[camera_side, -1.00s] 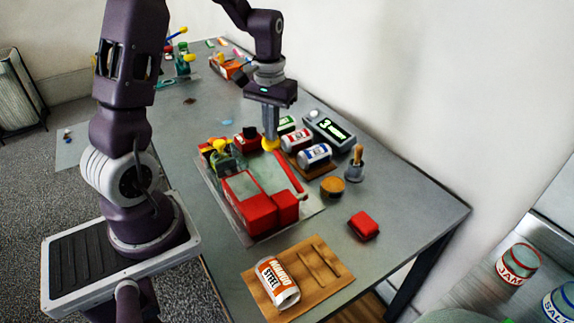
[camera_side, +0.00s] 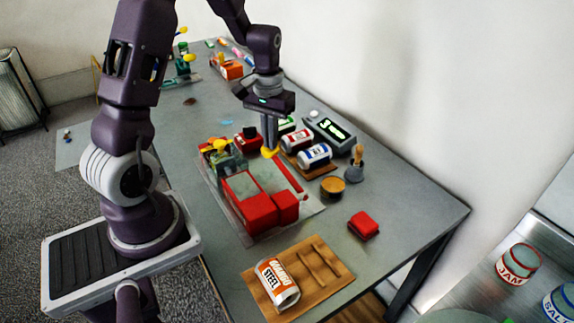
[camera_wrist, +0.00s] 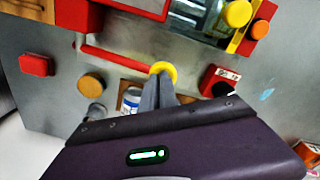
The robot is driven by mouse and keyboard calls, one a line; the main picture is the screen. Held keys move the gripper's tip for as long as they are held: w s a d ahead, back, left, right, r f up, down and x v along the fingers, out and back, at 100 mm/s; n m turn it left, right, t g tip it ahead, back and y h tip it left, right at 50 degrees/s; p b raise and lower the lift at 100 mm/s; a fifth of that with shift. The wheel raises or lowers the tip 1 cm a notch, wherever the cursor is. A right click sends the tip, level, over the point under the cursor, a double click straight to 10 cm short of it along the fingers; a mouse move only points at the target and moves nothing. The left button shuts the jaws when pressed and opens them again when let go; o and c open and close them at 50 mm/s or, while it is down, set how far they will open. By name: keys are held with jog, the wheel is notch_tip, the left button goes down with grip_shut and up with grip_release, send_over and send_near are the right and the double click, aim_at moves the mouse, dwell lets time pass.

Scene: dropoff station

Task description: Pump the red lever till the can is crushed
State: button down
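The red lever (camera_side: 290,176) runs along the near-wall side of the red crusher (camera_side: 260,212). Its yellow knob (camera_side: 269,153) is at the far end, and it also shows in the wrist view (camera_wrist: 170,69). My gripper (camera_side: 270,146) points down with its fingers close together, tips at the knob. In the wrist view the fingertips (camera_wrist: 158,78) overlap the knob, seemingly pressing from above rather than around it. The crusher's clear chamber (camera_wrist: 200,14) is partly visible; I cannot make out the can's state inside. An orange-and-white steel can (camera_side: 277,284) lies on the wooden board (camera_side: 318,264).
A display box (camera_side: 330,131), round wooden piece (camera_side: 332,187), brush-like tool (camera_side: 355,165) and red block (camera_side: 363,225) stand nearby. The table's front right is clear.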

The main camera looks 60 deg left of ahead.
aim_at(270, 152)
jog(key=shift+s+f, duration=0.15)
jog(key=shift+f, duration=1.05)
jog(key=shift+d+f, duration=0.1)
jog(key=shift+f, duration=1)
jog(key=r, duration=0.7)
jog(key=shift+d+r, duration=0.35)
jog(key=shift+d, duration=0.05)
jog(key=shift+f, duration=0.1)
jog(key=shift+a+f, duration=0.2)
jog(key=shift+f, duration=0.45)
jog(key=shift+a+f, duration=0.2)
jog(key=shift+f, duration=0.45)
